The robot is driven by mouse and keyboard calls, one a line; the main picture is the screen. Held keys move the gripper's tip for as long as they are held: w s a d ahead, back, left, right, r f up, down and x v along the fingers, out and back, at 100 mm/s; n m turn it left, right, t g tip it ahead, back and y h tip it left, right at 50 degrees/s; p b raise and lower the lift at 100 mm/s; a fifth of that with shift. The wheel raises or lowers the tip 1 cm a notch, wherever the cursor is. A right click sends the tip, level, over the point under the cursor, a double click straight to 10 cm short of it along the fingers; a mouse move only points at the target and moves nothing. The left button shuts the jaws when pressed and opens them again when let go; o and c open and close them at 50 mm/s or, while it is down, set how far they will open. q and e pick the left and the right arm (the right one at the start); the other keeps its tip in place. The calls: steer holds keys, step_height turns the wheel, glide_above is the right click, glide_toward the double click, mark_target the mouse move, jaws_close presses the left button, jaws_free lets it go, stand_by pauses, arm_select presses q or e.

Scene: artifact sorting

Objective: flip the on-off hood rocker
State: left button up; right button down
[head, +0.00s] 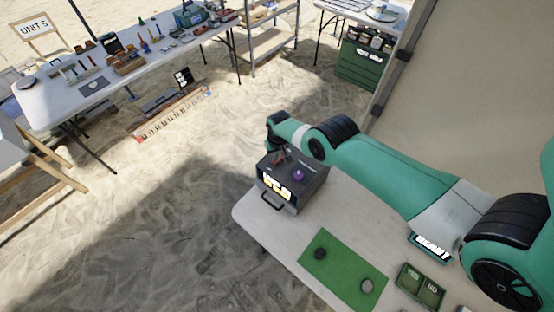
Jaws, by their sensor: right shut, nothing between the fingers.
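A dark grey box-shaped unit (310,184), which looks like the hood, stands at the far left end of the near white table. Its front has a bright lit panel (277,187) and a handle (271,200) low down. A small purple round thing (299,175) sits on its top. I cannot make out the rocker at this size. My right gripper (281,157) points down at the back left of the unit's top, shut and empty. I cannot tell whether its tips touch the surface. My left gripper is out of view.
My right arm spans the table's far side. A long table (60,112) with many items stands across the sand at upper left.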

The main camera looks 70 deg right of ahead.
steer(key=shift+f+b, duration=0.4)
steer(key=shift+f, duration=0.05)
steer(key=shift+r, duration=0.1)
step_height(320, 180, up, 7)
steer(key=p, duration=0.7)
stand_by(0.4)
